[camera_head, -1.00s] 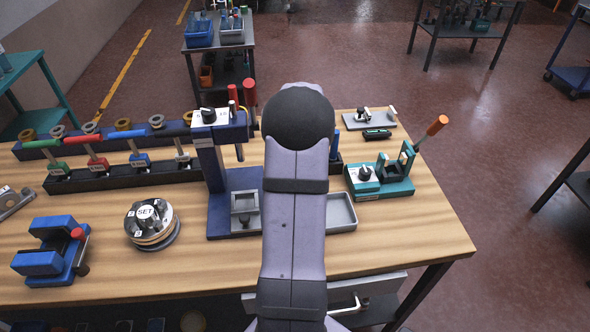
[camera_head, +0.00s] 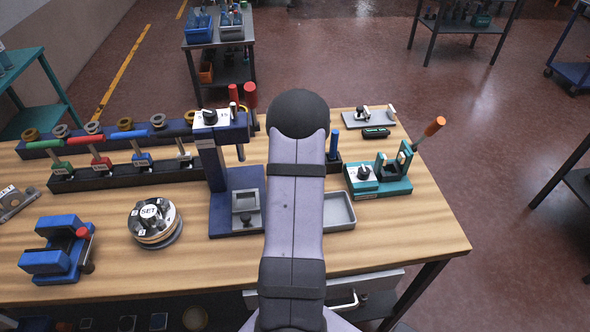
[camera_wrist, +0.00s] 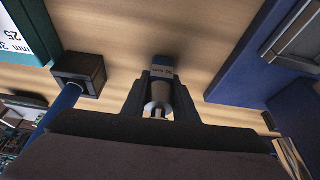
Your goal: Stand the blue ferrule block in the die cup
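In the wrist view my gripper (camera_wrist: 160,105) has its two dark fingers close on either side of a small block with a blue-grey end, a white label and a round silver part, which I take to be the blue ferrule block (camera_wrist: 162,61). It appears held between the fingers, over bare wood. In the head view my arm hides the gripper and block. A square grey cup (camera_head: 246,199), possibly the die cup, sits on the purple press base (camera_head: 222,212); a grey part on that base also shows at the wrist view's upper right. Its inside is unclear.
A teal fixture (camera_head: 362,189) with an orange handle stands right of my arm. A dark block with a blue rod (camera_wrist: 63,104) is close to my gripper. A grey tray (camera_head: 340,226) lies beside the press base. A blue vise (camera_head: 45,262) and SET dial (camera_head: 149,211) stand left.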

